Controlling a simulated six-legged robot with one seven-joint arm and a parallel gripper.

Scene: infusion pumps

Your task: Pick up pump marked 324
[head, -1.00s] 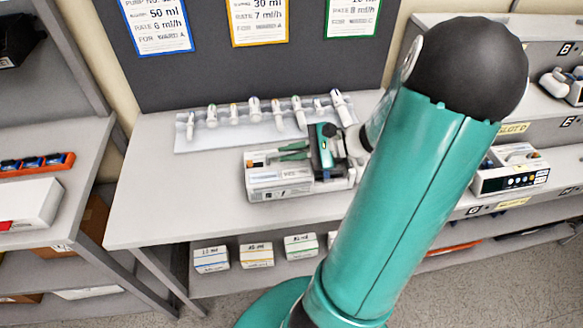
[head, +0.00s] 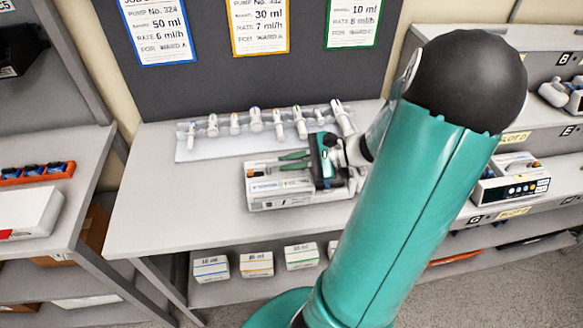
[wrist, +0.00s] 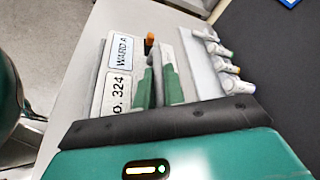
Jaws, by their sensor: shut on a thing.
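The pump marked 324 (head: 265,187) is a pale grey box on the grey table, in the middle of the head view. In the wrist view its label reading "324" (wrist: 118,92) and a "WARD A" label show, with an orange part beside them. My gripper (head: 308,160) is over the pump's top, its green fingers reaching along it from the right. In the wrist view the fingers (wrist: 160,82) are close together and shut on part of the pump. I cannot tell whether the pump touches the table.
A clear rack of several white syringes (head: 255,120) stands just behind the pump. Three order cards hang on the dark panel behind, the blue-edged one (head: 158,30) naming pump 324. The table's left side is clear. Another pump (head: 512,180) sits on the right shelf.

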